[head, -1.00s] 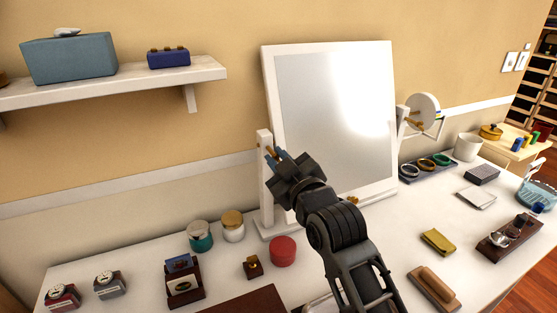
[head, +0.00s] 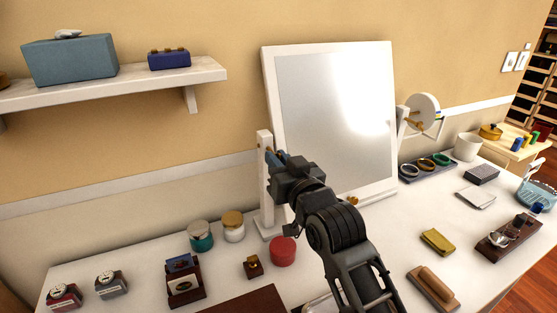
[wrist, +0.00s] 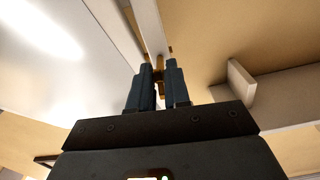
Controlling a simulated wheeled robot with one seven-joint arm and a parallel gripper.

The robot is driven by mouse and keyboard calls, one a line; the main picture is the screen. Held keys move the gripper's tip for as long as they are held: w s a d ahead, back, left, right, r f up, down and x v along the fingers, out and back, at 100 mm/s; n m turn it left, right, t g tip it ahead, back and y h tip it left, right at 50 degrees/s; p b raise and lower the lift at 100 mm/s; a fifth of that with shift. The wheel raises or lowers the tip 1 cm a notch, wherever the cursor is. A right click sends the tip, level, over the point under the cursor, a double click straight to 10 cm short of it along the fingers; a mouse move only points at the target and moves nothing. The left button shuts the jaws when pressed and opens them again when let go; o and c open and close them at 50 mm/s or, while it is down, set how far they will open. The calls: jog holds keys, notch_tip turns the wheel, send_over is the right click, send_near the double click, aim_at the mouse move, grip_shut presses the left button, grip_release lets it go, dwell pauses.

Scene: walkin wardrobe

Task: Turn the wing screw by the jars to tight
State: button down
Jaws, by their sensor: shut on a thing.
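The brass wing screw (wrist: 159,76) sits on the white left post (head: 265,185) of the tilting mirror (head: 335,120), above the teal jar (head: 200,236) and the white jar with a gold lid (head: 233,226). My gripper (head: 275,158) is at the upper part of that post, its fingers pointing at it. In the wrist view the two dark blue fingers (wrist: 155,82) are closed on the screw, one on each side. The fingers hide most of the screw, so its angle is hard to read.
A red round box (head: 283,251) and a small brown box (head: 253,267) stand below my arm. A wall shelf (head: 120,83) is at the upper left. A second brass knob (head: 352,200) shows at the mirror's lower edge.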

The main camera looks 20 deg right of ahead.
jog(key=m, duration=0.4)
jog(key=shift+m, duration=0.3)
jog(key=m, duration=0.3)
jog(key=shift+m, duration=0.3)
jog(key=m, duration=0.4)
jog(key=shift+m, duration=2.2)
jog(key=c, duration=1.3)
grip_release()
jog(key=shift+s, duration=0.1)
